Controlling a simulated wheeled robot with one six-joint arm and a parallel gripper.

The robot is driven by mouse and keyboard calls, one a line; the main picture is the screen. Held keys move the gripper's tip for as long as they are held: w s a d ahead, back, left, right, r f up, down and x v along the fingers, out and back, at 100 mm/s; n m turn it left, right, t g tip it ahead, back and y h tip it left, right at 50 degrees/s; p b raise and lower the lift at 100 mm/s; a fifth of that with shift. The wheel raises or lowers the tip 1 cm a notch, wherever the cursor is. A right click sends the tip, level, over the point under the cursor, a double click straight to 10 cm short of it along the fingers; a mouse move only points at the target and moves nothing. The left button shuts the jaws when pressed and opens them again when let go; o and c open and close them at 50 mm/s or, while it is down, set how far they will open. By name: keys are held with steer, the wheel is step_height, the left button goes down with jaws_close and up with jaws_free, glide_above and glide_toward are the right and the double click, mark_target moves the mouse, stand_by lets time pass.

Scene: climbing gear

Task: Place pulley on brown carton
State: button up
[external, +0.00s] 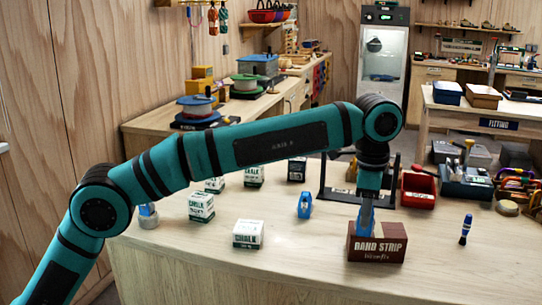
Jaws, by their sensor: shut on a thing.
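The brown carton (377,246), lettered "BAND STRIP", stands on the front part of the wooden bench. My gripper (366,212) points straight down at the carton's top, left of its middle. It is shut on a small blue thing (365,222), which I take to be the pulley. The jaws hide much of it, and its lower end is at the carton's top; I cannot tell whether it rests there. Another blue piece of gear (304,205) with a hole stands on the bench to the left.
White-and-green chalk boxes (248,234) stand left of the carton. A blue brush-like tool (465,229) stands to the right. A black frame (336,192), a red bin (419,190) and a grey toolbox (466,182) lie behind. Bench space beside the carton is clear.

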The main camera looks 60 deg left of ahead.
steer(key=shift+f, duration=0.1)
steer(key=o, duration=1)
step_height(320, 180, up, 7)
steer(key=shift+r, duration=0.35)
